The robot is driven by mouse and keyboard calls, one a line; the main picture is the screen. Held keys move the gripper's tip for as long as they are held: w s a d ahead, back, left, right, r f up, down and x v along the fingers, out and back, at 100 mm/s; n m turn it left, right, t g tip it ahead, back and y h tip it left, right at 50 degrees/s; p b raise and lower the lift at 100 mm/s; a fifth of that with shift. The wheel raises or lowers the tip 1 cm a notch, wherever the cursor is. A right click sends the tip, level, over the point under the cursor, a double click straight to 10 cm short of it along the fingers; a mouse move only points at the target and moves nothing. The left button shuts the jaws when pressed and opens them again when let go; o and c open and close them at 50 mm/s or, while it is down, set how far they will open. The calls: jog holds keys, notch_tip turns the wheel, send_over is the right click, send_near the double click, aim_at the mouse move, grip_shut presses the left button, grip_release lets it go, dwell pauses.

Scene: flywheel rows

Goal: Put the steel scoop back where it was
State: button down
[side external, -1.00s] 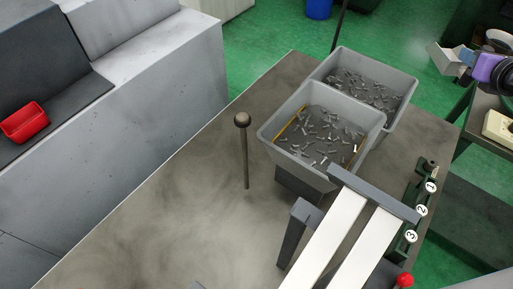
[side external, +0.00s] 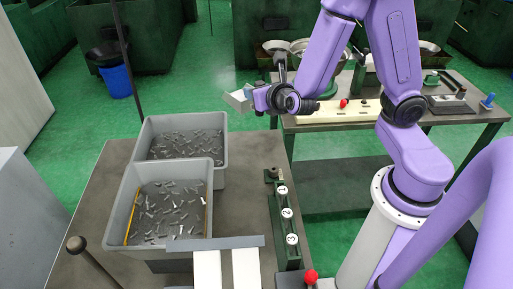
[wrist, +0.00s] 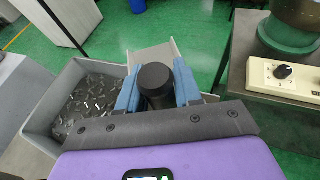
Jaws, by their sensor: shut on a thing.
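The steel scoop (side external: 238,101) is a pale grey metal pan, held in the air beyond the table's right edge, right of the rear bin. My gripper (side external: 264,98) is at the scoop's right side. In the wrist view, my gripper (wrist: 157,88) has its blue fingers shut on either side of the scoop's round black handle (wrist: 155,77). The pale pan of the scoop (wrist: 150,56) shows behind the handle, partly hidden by it and the fingers. The spot where the scoop was before cannot be told from these views.
A front grey bin (side external: 119,208) and a rear grey bin (side external: 220,150) hold many small metal parts. A numbered green fixture (side external: 286,225) lines the table's right side. A ball-topped rod (side external: 76,244) stands at left. A bench with a cream control box (wrist: 285,78) stands across the gap.

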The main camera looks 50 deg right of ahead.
jog(key=shift+s+d+f+m+g+h, duration=0.15)
jog(key=shift+s+d+f+m+h, duration=0.35)
jog(key=shift+f, duration=2.1)
jog(key=shift+s+d+f+m+g+h, duration=0.15)
jog(key=shift+s+f, duration=0.55)
jog(key=shift+f, duration=1.85)
jog(key=shift+s+d+f+m+g+h, duration=0.3)
jog(key=shift+s+f, duration=0.3)
jog(key=shift+f, duration=2)
jog(key=c, duration=0.8)
grip_release()
jog(key=shift+f, duration=0.1)
jog(key=shift+o, duration=0.2)
